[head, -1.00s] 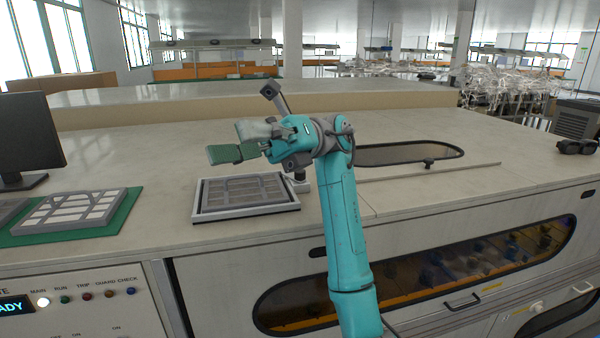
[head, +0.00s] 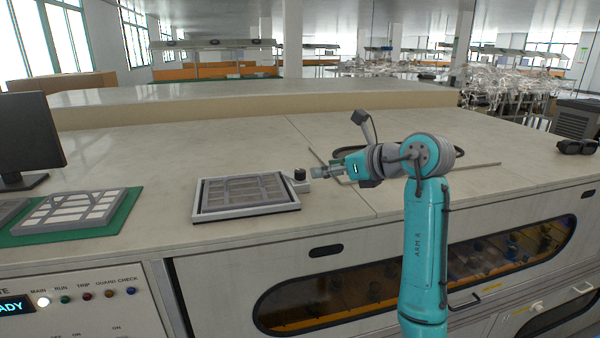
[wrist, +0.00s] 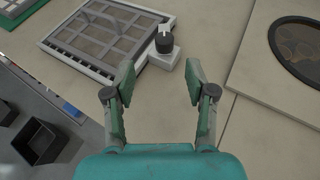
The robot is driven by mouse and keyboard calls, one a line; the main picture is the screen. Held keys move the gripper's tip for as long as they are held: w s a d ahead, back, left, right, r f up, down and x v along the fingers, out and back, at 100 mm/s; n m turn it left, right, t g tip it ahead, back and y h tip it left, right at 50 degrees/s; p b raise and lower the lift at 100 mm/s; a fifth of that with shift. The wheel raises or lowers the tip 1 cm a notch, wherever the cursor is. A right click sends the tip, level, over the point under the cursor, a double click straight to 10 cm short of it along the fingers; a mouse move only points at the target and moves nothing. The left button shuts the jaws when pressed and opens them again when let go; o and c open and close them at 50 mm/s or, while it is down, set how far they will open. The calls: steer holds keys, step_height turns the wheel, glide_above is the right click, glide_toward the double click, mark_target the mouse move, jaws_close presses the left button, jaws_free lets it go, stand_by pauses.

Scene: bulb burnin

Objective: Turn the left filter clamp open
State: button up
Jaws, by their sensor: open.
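A filter panel (head: 245,190) in a grey frame lies in the counter top. A dark round clamp knob (head: 300,174) stands on a light block at its right edge. In the wrist view the knob (wrist: 164,43) shows a light bar on its far side, near the frame's corner (wrist: 150,62). I see no second clamp on this frame. My gripper (head: 316,172) is to the right of the knob, pointing left at it. In the wrist view my gripper (wrist: 160,75) is open and empty; the knob lies ahead between the fingers' lines, apart from them.
Another filter panel (head: 72,207) lies on a green mat (head: 120,222) at the left, by a monitor (head: 28,130). A dark oval window (wrist: 300,45) is set in the counter at the right. Black bins (wrist: 40,142) show below the counter's front. The counter behind the filter is clear.

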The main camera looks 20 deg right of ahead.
mark_target(302, 171)
steer(key=shift+w+d+f, duration=0.1)
steer(key=shift+d, duration=0.1)
steer(key=x, duration=1)
steer(key=shift+w+a+f, duration=0.1)
steer(key=shift+w+f, duration=0.05)
steer(key=shift+w, duration=0.1)
jaws_close()
